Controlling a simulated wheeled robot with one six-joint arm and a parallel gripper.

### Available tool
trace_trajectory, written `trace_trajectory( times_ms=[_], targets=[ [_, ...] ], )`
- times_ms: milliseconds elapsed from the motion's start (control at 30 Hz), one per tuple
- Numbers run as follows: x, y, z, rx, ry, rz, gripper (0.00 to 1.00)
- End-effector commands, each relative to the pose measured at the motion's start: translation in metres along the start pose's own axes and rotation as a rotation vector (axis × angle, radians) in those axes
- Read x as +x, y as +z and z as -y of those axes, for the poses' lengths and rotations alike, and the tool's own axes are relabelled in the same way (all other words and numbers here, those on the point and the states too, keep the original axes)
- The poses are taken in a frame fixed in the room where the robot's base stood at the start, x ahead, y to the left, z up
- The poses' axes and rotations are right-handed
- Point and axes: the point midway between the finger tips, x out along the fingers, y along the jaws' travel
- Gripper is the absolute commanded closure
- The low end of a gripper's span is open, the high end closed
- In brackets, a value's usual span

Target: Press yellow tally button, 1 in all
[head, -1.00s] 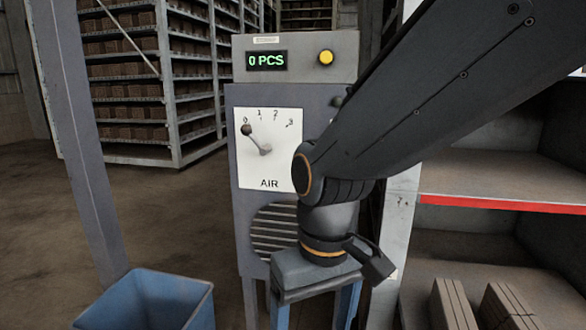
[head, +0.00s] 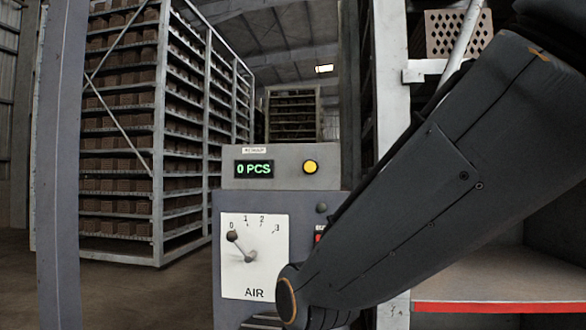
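The yellow tally button (head: 310,167) is a round yellow knob on the front of a grey counter box (head: 281,180), right of its display. The green display (head: 254,169) reads "0 PCS". My arm crosses the right half of the head view, below and to the right of the button, and does not touch it. My gripper is below the bottom edge of the picture, so its fingers are hidden.
Under the box, a grey cabinet carries a white AIR dial (head: 254,256) with its pointer near 0. A grey post (head: 60,200) stands at the left. A brick rack (head: 150,130) stands behind. A red-edged shelf (head: 500,307) is at lower right.

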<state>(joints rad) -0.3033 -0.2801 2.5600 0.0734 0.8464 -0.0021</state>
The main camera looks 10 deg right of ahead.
Motion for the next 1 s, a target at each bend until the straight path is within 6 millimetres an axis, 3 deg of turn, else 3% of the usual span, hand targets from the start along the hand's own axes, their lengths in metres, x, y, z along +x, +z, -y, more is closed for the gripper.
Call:
trace_trajectory(
  times_ms=[67,433,1000],
  targets=[
    [0.0,0.0,0.0,0.0,0.0,0.0,0.39],
    [0.0,0.0,0.0,0.0,0.0,0.0,1.0],
    [0.0,0.0,0.0,0.0,0.0,0.0,1.0]
  ],
)
